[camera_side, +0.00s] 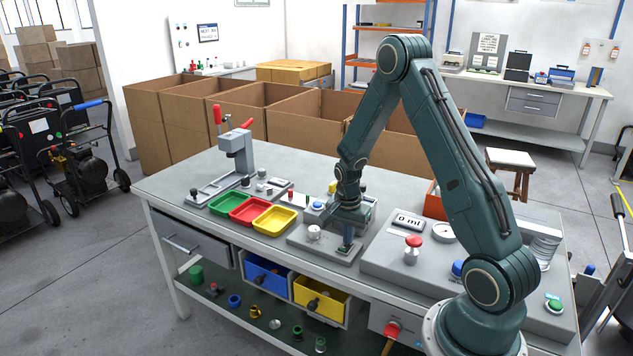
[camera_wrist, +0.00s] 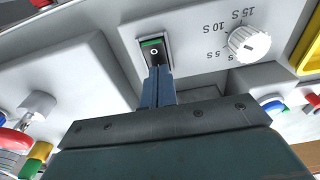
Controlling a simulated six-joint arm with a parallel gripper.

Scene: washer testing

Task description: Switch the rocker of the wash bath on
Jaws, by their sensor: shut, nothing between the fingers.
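The wash bath (camera_side: 300,243) is a grey unit on the bench, with a white dial (camera_side: 314,232) on its front panel. The dial also shows in the wrist view (camera_wrist: 249,43), beside marks for 5 S, 10 S and 15 S. Left of it there is the rocker (camera_wrist: 153,49), black with a white ring mark and a green strip at its upper end, in a pale frame. My gripper (camera_wrist: 158,70) is shut and empty, its fingertips at the rocker's lower end. I cannot tell whether they touch or press it. In the side view my gripper (camera_side: 347,240) points down over the panel and partly hides the rocker.
Green, red and yellow trays (camera_side: 273,220) stand left of the bath. A clamp stand with red handles (camera_side: 237,150) is at the back left.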

